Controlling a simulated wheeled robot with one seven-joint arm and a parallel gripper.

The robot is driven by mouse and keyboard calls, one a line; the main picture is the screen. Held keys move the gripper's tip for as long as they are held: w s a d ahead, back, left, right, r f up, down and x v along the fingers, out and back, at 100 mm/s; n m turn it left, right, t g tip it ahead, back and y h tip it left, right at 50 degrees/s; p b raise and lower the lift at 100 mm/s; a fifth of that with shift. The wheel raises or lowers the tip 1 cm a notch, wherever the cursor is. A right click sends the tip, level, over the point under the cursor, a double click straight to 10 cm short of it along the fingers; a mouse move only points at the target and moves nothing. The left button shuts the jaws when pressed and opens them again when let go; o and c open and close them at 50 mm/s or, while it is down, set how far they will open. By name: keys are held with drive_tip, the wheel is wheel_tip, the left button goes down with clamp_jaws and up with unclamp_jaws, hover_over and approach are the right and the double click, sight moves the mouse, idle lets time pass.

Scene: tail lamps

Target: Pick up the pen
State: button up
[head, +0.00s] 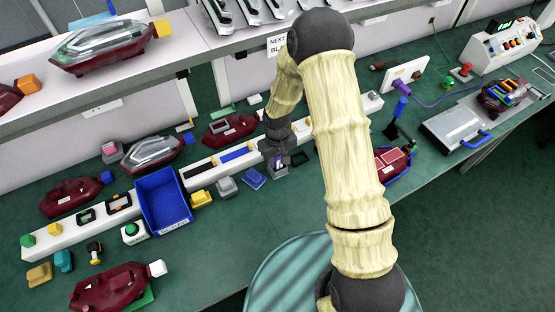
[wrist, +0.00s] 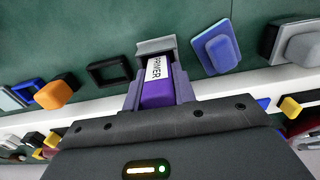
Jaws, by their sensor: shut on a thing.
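My gripper (head: 276,161) is low over the white rail at the middle of the green bench in the head view. In the wrist view my gripper (wrist: 160,88) is shut on a purple, block-like thing with a white label reading about "PRIMER", which I take to be the pen (wrist: 157,94). A grey piece shows at its far end. The lower part of the pen is hidden by my gripper body. In the head view only a small purple and white bit of it shows, and I cannot tell whether it touches the rail.
A blue bin (head: 164,201) stands left of my gripper. The long white rail (head: 205,176) carries small coloured blocks. A blue pad (head: 253,178) lies close by. Dark red tail lamps (head: 75,196) lie around the bench, with a shelf (head: 110,82) behind. Green bench front is partly clear.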

drive_tip(key=shift+r, duration=0.1)
wheel_tip(320, 180, up, 10)
drive_tip(key=shift+f+b, duration=0.1)
drive_tip(key=shift+b, duration=0.3)
idle(0.6)
